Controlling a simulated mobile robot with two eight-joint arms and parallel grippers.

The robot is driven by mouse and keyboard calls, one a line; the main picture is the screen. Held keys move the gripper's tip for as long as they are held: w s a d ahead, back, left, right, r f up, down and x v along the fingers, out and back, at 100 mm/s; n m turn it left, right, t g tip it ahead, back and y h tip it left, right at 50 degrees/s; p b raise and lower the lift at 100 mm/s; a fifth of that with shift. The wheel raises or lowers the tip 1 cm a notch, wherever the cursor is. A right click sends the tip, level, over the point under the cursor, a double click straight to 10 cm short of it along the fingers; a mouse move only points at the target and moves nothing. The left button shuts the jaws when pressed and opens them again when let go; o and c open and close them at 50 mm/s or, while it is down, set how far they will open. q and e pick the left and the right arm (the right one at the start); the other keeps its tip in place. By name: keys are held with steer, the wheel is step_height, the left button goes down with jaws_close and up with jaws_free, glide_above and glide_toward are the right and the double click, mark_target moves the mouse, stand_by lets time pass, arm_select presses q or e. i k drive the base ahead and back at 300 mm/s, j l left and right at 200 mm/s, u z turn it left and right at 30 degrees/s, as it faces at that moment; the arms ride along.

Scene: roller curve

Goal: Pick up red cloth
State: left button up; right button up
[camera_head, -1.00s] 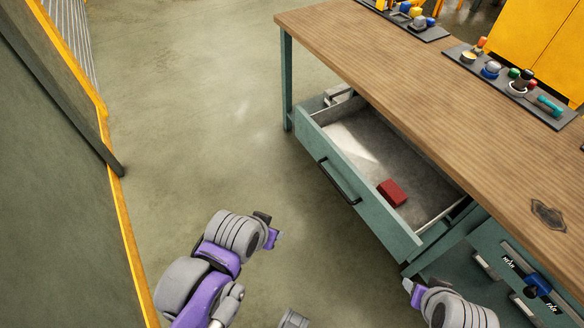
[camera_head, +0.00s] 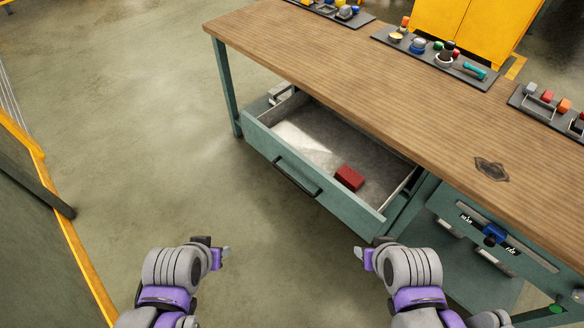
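The red cloth (camera_head: 349,177) is a small folded red block lying on the floor of the open drawer (camera_head: 262,139), near its front right. The drawer is pulled out from under the wooden workbench (camera_head: 330,62). My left gripper (camera_head: 226,251) is in front of the drawer, low and to the left of the cloth, apart from it. My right gripper (camera_head: 358,252) is below the cloth in the picture, in front of the drawer's right end, also apart. Both point inward over the floor and hold nothing that I can see. Their finger gaps are not clear from this angle.
The drawer front has a dark handle (camera_head: 297,178). A closed green drawer unit (camera_head: 505,245) with a blue latch stands at right. Tool trays (camera_head: 435,57) line the bench's back edge. A yellow-edged panel (camera_head: 70,232) is at left. The floor between is clear.

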mark_target(352, 180)
steer(key=z, duration=1.2)
steer(key=i+l+u, duration=0.1)
steer(key=i+u, duration=0.25)
steer(key=i, duration=0.7)
